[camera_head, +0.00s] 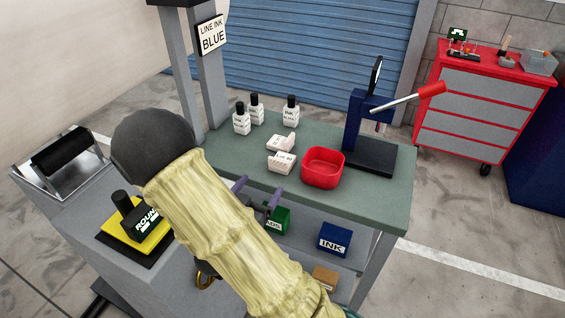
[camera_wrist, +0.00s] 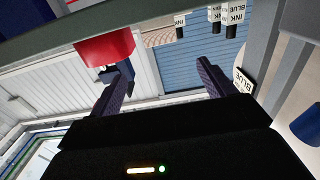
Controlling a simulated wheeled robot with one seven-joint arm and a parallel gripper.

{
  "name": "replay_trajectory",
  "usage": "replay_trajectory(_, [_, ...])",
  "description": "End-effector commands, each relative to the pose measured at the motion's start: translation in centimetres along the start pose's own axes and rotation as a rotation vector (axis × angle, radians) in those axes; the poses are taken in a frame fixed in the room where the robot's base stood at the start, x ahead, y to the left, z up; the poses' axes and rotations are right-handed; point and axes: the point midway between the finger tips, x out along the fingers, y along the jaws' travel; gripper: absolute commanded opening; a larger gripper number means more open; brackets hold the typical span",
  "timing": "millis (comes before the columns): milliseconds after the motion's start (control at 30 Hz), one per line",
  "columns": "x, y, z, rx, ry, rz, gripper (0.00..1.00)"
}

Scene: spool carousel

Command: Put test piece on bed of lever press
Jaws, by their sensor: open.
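The lever press (camera_head: 353,122) stands at the right end of the green table, dark blue with a red-handled lever (camera_head: 405,101) raised to the right. Its black bed (camera_head: 375,158) looks bare. Two small white lettered pieces, a rear one (camera_head: 281,142) and a front one (camera_head: 281,163), lie left of the red bin; I cannot tell which, if either, is the test piece. My gripper (camera_head: 258,193) is open at the table's front edge, short of the white pieces, partly hidden by my arm. In the wrist view its two fingers (camera_wrist: 163,82) are spread with nothing between them.
A red bin (camera_head: 323,168) sits between the white pieces and the press; it also shows in the wrist view (camera_wrist: 104,47). Several ink bottles (camera_head: 291,110) stand at the back left. An ink box (camera_head: 334,239) is on the lower shelf. The table's front right (camera_head: 385,205) is clear.

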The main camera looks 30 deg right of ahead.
Motion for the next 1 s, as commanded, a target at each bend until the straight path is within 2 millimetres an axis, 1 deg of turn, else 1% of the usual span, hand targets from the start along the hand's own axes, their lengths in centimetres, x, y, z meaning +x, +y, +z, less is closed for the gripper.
replay_trajectory(33, [1.0,0.1,-0.1,0.000,0.001,0.005,0.82])
replay_trajectory(300, [5.8,0.0,-0.1,0.000,0.000,0.002,0.82])
replay_trajectory(400, [7.5,0.1,-0.1,0.000,0.000,0.003,0.82])
replay_trajectory(500, [8.7,0.0,0.0,0.000,0.000,0.002,0.82])
replay_trajectory(600, [9.1,0.0,0.0,0.000,-0.001,-0.002,0.82])
replay_trajectory(867, [9.1,0.0,0.1,0.000,-0.001,-0.001,0.82])
replay_trajectory(1000, [10.0,0.1,0.1,-0.001,-0.001,0.004,0.82])
